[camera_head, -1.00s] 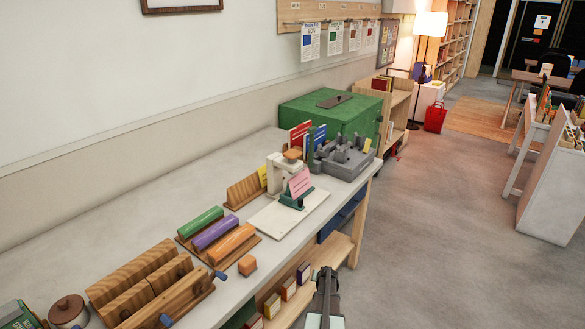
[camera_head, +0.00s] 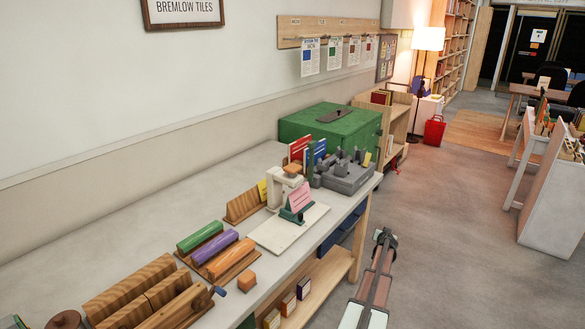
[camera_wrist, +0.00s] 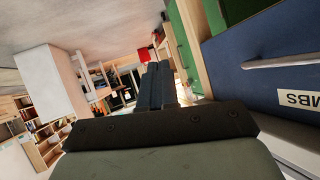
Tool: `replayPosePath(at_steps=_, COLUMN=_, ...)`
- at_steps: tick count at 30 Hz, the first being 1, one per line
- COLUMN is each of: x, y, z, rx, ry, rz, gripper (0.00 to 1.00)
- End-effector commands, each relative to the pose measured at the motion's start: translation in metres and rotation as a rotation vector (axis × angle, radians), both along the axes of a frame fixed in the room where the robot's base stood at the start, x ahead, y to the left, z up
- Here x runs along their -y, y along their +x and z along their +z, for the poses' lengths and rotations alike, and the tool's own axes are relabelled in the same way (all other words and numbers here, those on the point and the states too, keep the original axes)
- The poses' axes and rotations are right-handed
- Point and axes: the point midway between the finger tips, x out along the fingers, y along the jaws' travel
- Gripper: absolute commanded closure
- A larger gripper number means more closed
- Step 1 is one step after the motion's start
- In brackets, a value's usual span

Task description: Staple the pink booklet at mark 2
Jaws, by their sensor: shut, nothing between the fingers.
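The pink booklet (camera_head: 301,199) stands tilted in a dark green holder (camera_head: 296,214) on a white base board (camera_head: 262,232). A cream stapler-like device with a round wooden knob (camera_head: 292,170) stands just behind it. I cannot read any mark numbers at this size. My gripper (camera_head: 385,236) is off the bench's front edge, over the floor, to the right of the booklet and lower than it. It is shut and empty. In the wrist view its dark fingers (camera_wrist: 157,85) are together, and the booklet does not show there.
Green, purple and orange rolls lie on a wooden rack (camera_head: 243,262) to the left. A grey device (camera_head: 347,176) and a green cabinet (camera_head: 330,125) stand at the back of the bench. A blue drawer (camera_wrist: 265,75) is close on the right in the wrist view. Open floor (camera_head: 450,240) lies right.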

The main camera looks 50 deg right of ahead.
Motion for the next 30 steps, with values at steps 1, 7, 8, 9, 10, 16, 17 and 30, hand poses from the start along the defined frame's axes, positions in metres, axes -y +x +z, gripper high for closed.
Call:
replayPosePath(at_steps=1, x=0.010, y=-0.002, z=0.020, rx=0.008, ry=-0.012, rz=0.001, gripper=1.00)
replayPosePath(at_steps=7, x=0.028, y=0.009, z=0.089, rx=0.046, ry=-0.018, rz=0.039, gripper=1.00)
replayPosePath(at_steps=8, x=0.029, y=0.012, z=0.098, rx=0.051, ry=-0.017, rz=0.047, gripper=1.00)
replayPosePath(at_steps=9, x=0.030, y=0.017, z=0.112, rx=0.059, ry=-0.014, rz=0.062, gripper=1.00)
replayPosePath(at_steps=10, x=0.030, y=0.021, z=0.122, rx=0.064, ry=-0.011, rz=0.071, gripper=1.00)
replayPosePath(at_steps=16, x=0.021, y=0.059, z=0.187, rx=0.102, ry=0.027, rz=0.161, gripper=1.00)
replayPosePath(at_steps=17, x=0.018, y=0.066, z=0.196, rx=0.107, ry=0.035, rz=0.176, gripper=1.00)
replayPosePath(at_steps=30, x=-0.056, y=0.165, z=0.320, rx=0.150, ry=0.186, rz=0.423, gripper=1.00)
